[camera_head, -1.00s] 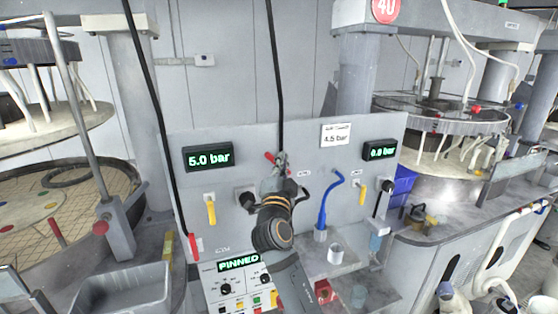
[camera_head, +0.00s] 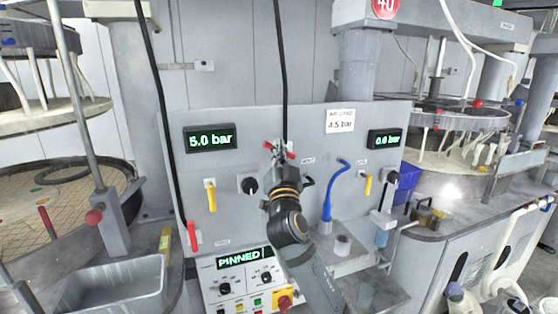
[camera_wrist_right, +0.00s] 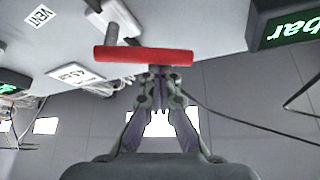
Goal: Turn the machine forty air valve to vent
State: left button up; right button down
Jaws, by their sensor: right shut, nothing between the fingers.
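The air valve shows as a red bar handle (camera_head: 291,154) on the grey panel (camera_head: 330,190), in the head view partly hidden behind my right gripper (camera_head: 279,152). In the right wrist view the red handle (camera_wrist_right: 140,56) lies crosswise just beyond the fingertips of that gripper (camera_wrist_right: 160,92). The fingers are shut with nothing between them. I cannot tell whether they touch the handle. A partly cut-off label (camera_wrist_right: 40,15) reads "VEN". A red sign with 40 (camera_head: 385,8) is above. My left gripper is not in view.
The left display (camera_head: 210,137) reads 5.0 bar; the right display (camera_head: 385,139) is blurred. A black knob (camera_head: 248,184), yellow handle (camera_head: 211,197) and blue hose (camera_head: 330,195) flank my right arm. Below is a control box (camera_head: 240,285) with a "PINNED" display. A grey tray (camera_head: 110,285) stands lower left.

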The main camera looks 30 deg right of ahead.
pick_arm(q)
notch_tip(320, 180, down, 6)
jog(key=b, duration=0.5)
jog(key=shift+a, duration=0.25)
pick_arm(e)
jog(key=shift+w+a+f+n+t+y, duration=0.15)
jog(key=shift+f+n+t+y, duration=0.3)
jog(key=shift+n+y, duration=0.8)
jog(key=shift+s+a+f+n+t+y, duration=0.25)
jog(key=shift+n+t+y, duration=0.35)
jog(key=shift+n, duration=1.15)
jog(key=shift+w+a+f+n+t+y, duration=0.1)
jog(key=shift+w+f+n+t+y, duration=0.25)
jog(key=shift+n+y, duration=0.9)
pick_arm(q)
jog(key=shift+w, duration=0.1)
pick_arm(e)
jog(key=shift+f+n, duration=0.15)
jog(key=shift+n, duration=0.3)
